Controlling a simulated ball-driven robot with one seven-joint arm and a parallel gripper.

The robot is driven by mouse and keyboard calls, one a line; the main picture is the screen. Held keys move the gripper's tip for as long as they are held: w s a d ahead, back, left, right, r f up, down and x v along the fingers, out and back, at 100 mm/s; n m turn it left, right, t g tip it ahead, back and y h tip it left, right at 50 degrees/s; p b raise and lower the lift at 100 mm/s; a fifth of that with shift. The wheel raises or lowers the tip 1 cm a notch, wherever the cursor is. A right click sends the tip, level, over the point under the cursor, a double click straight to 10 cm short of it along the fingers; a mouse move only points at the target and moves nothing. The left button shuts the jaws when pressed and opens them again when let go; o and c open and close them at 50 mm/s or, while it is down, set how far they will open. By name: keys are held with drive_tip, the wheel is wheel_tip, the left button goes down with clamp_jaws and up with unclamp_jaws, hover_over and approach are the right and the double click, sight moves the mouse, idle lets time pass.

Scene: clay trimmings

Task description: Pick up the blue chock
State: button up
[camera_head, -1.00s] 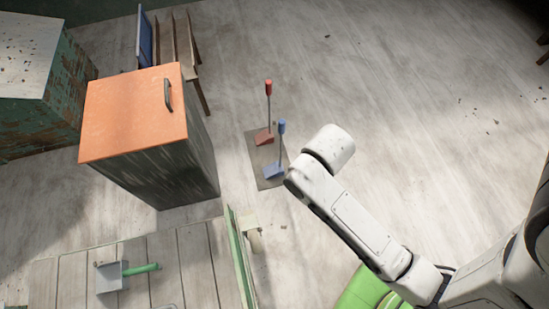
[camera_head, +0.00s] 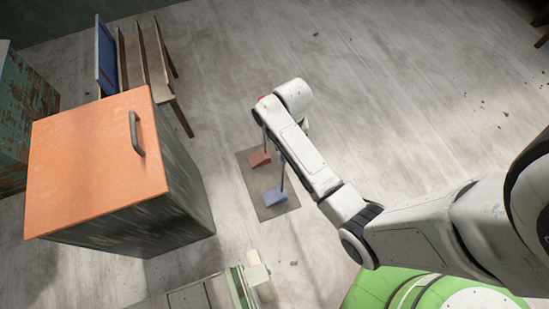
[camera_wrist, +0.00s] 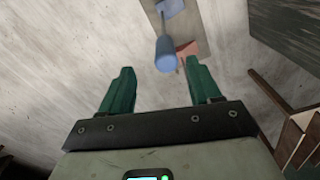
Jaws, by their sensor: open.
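The blue chock (camera_head: 275,196) is a small wedge on a grey mat (camera_head: 257,172) on the floor, with a thin upright rod. My arm hides the top of its rod in the head view. In the wrist view its blue handle (camera_wrist: 166,56) points toward me, with the blue wedge (camera_wrist: 168,9) beyond it at the top edge. My gripper (camera_wrist: 160,68) is open and empty. The handle appears between and just beyond its green fingertips; I cannot tell the exact gap. In the head view the fingers are hidden behind my arm.
A red chock (camera_head: 260,159) stands on the same mat, just behind the blue one; it also shows in the wrist view (camera_wrist: 187,49). An orange-topped cabinet (camera_head: 95,160) stands left of the mat. A wooden rack (camera_head: 150,60) is behind it. The floor at right is clear.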

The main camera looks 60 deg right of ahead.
drive_tip(key=f+b, duration=0.1)
drive_tip(key=f, duration=0.4)
drive_tip(key=f+b, duration=0.1)
drive_tip(key=f, duration=0.2)
drive_tip(key=shift+w+a+b, duration=0.15)
drive_tip(key=shift+w+b, duration=0.15)
drive_tip(key=shift+w, duration=0.05)
drive_tip(key=shift+c, duration=0.4)
drive_tip(key=c, duration=0.9)
drive_tip(key=shift+r, duration=0.1)
drive_tip(key=shift+c, duration=0.4)
